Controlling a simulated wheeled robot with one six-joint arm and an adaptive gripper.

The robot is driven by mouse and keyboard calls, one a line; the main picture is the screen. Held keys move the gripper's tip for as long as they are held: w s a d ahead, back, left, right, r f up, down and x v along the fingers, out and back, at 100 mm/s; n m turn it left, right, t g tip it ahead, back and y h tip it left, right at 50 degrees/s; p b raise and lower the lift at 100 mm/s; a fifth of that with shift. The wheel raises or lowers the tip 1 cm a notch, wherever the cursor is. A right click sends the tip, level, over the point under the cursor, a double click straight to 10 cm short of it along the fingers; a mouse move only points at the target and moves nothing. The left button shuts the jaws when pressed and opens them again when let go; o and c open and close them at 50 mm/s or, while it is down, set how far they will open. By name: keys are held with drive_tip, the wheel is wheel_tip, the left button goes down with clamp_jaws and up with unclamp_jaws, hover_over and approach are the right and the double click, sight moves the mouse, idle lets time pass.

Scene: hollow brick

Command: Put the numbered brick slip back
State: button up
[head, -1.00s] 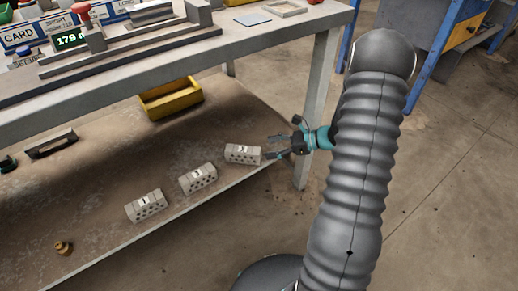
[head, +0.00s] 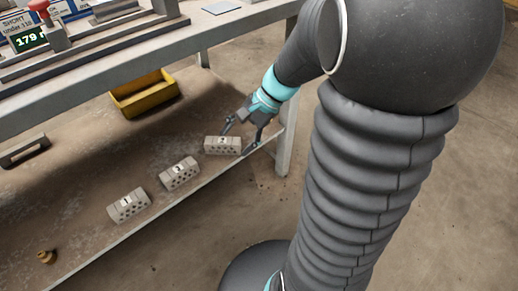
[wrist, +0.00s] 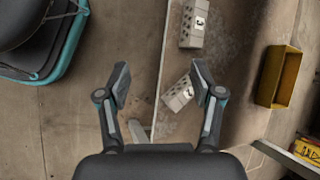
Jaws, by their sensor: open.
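Three grey hollow bricks with white number labels stand in a slanting row near the front edge of the low shelf. The left brick (head: 127,205) reads 1. The middle brick (head: 179,173) and right brick (head: 220,146) have numbers too small to read surely. My gripper (head: 237,141) is open and empty at the right end of the right brick. In the wrist view my gripper (wrist: 161,84) has its fingers spread, with one brick (wrist: 178,93) beyond them, close to the right finger in the picture. Another brick (wrist: 191,25) shows farther up. I see no loose slip.
A yellow bin (head: 143,93) stands behind the bricks on the low shelf (head: 90,175). A small brass piece (head: 47,257) and a dark handle-like piece (head: 24,151) lie at the left. The bench top (head: 110,70) overhangs the shelf, with a leg (head: 288,150) at the right.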

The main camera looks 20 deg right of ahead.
drive_tip(key=s+r+n+t+h, duration=0.4)
drive_tip(key=s+r+n+h, duration=0.3)
drive_tip(key=s+r+n, duration=0.2)
drive_tip(key=shift+s+r+n+t, duration=0.3)
drive_tip(key=shift+s+n, duration=0.8)
drive_tip(key=shift+s, duration=1.15)
drive_tip(key=shift+a, duration=0.1)
